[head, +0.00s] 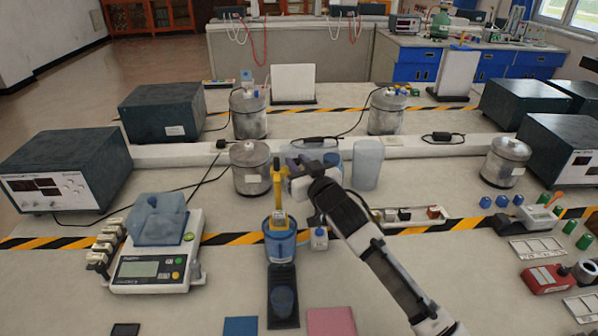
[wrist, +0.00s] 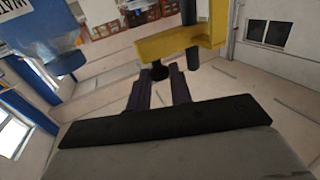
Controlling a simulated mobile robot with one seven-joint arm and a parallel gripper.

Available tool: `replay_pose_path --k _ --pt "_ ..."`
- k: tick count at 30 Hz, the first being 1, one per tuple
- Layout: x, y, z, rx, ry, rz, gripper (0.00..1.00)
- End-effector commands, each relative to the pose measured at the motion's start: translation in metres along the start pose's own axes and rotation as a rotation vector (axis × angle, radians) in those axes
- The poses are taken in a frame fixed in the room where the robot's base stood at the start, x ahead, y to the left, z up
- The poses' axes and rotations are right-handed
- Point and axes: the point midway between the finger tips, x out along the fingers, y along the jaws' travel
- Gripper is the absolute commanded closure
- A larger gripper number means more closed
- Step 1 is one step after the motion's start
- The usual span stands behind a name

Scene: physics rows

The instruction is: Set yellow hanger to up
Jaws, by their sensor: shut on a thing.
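The yellow hanger (head: 278,188) stands upright above a blue cup (head: 272,245) in the middle of the bench in the head view. Its lower end meets the cup; whether it goes inside is hard to tell. My gripper (head: 287,172) is beside the hanger's upper part, coming in from the right. In the wrist view the yellow hanger (wrist: 175,40) crosses the top, with a dark post and a black knob (wrist: 158,71). My fingertips (wrist: 160,75) are shut on that black knob, just under the yellow part.
A scale with a blue block (head: 158,220) stands left of the cup. A metal can (head: 250,168) is close behind the hanger, and a clear beaker (head: 367,165) is behind my arm. A small white bottle (head: 319,238) stands right of the cup.

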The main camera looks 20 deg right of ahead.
Motion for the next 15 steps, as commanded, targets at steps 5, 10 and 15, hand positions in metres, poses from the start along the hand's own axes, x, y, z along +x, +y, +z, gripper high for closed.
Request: replay_pose_path --k 5,10,15 --pt "-0.0003 0.0006 -0.0074 -0.006 0.016 -0.001 1.0" --pt "-0.0004 0.0007 -0.0072 -0.006 0.015 -0.001 0.63" --pt "-0.0003 0.0006 -0.0052 -0.005 0.012 0.0 0.59"
